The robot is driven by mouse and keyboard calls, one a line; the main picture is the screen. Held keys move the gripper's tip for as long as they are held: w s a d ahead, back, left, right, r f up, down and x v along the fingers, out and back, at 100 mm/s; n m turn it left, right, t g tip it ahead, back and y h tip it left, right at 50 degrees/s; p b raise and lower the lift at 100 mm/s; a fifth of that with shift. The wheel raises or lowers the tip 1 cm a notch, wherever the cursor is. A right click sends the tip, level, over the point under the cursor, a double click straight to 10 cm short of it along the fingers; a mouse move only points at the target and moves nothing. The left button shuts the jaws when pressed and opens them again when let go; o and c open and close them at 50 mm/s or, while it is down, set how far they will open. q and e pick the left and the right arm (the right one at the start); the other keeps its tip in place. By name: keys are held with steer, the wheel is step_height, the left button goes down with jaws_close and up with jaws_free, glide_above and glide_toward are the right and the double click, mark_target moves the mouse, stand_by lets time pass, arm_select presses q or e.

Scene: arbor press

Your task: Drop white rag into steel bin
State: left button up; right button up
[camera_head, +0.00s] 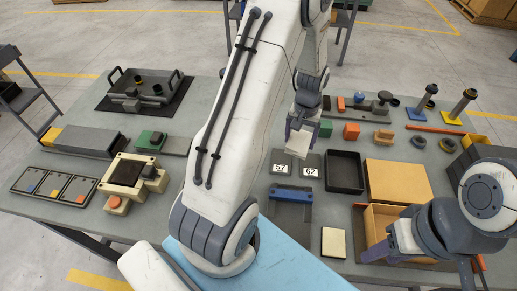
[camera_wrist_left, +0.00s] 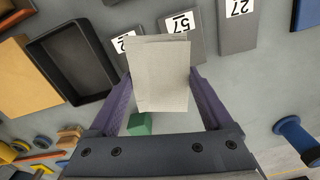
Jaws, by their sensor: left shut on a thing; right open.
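My left gripper (camera_head: 299,132) is shut on the white rag (camera_head: 299,145), a pale, flat, roughly rectangular piece. In the left wrist view the rag (camera_wrist_left: 160,74) sits between the two purple fingers, above the table. A dark, open, empty bin (camera_head: 346,187), which looks like the steel bin, stands to the right of the rag and nearer me. In the left wrist view the bin (camera_wrist_left: 103,94) lies left of the rag, clear of it. My right gripper (camera_head: 391,243) is open at the lower right, beside the wooden box.
Numbered grey plates (camera_head: 281,164) lie left of the bin. A tan board (camera_head: 398,184) and an open wooden box (camera_head: 372,222) stand right of it. A green block (camera_head: 326,129) and orange block (camera_head: 351,131) sit behind. Blue and yellow posts (camera_head: 456,106) stand at the back right.

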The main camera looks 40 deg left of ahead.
arm_select(q)
steer(key=w+a+f+n, duration=0.1)
steer(key=a, duration=0.4)
steer(key=w+a+f+p, duration=0.1)
steer(key=a+f, duration=0.1)
steer(key=a, duration=0.4)
steer(key=w+a+f+n+p, duration=0.1)
steer(key=a, duration=0.5)
steer(key=shift+w+f+n, duration=0.15)
steer(key=shift+f+n, duration=0.15)
steer(key=shift+f, duration=0.05)
steer(key=shift+a+f, duration=0.1)
steer(key=shift+f, duration=0.1)
step_height(320, 180, down, 3)
steer(key=shift+f+p, duration=0.15)
steer(key=shift+p, duration=0.5)
steer(key=shift+f, duration=0.3)
arm_select(e)
step_height(320, 180, up, 2)
steer(key=shift+s+a+r, duration=0.1)
